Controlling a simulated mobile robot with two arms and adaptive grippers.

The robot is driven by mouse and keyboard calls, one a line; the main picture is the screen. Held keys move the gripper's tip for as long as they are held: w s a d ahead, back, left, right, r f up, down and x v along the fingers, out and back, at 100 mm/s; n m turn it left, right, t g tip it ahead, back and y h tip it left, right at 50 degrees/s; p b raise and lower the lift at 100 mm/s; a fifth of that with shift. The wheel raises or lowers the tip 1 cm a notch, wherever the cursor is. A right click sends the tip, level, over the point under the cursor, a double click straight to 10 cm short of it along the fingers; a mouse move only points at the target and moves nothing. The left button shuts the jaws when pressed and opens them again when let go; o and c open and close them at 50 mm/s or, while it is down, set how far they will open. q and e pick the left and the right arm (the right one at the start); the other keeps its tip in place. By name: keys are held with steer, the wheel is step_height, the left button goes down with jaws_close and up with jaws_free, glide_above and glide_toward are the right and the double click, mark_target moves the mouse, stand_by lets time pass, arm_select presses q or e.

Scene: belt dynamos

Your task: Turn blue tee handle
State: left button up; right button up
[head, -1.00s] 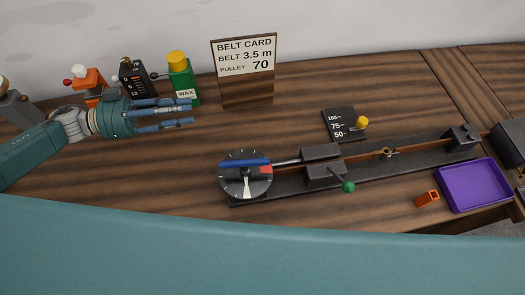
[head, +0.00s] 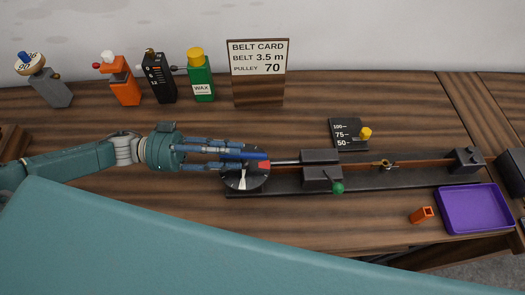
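The blue tee handle (head: 241,155) is a bar lying across the top of a round black dial (head: 246,184) with white marks and a red block (head: 263,167) at its right. The dial sits at the left end of a long dark rail. My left gripper (head: 236,157) reaches in from the left, its blue-grey fingers level with the handle. The fingers overlap the handle's left part and hide it. I cannot tell whether they touch or grip it. My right gripper is not in view.
The rail (head: 400,180) carries a green knob (head: 337,188) and a brass wing piece (head: 384,164). A purple tray (head: 440,216) and an orange block (head: 421,215) lie at right. A belt card (head: 257,90), green wax bottle (head: 201,80) and other devices stand behind.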

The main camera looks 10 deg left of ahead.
mark_target(263, 154)
arm_select(q)
steer(key=d, duration=0.2)
steer(key=d+p, duration=0.1)
steer(key=d, duration=0.1)
steer(key=w+d+p, duration=0.1)
steer(key=d, duration=0.1)
steer(key=shift+d+r, duration=0.25)
steer(key=shift+w+d+f, duration=0.1)
steer(key=shift+d+f, duration=0.1)
steer(key=shift+d, duration=0.45)
jaws_close()
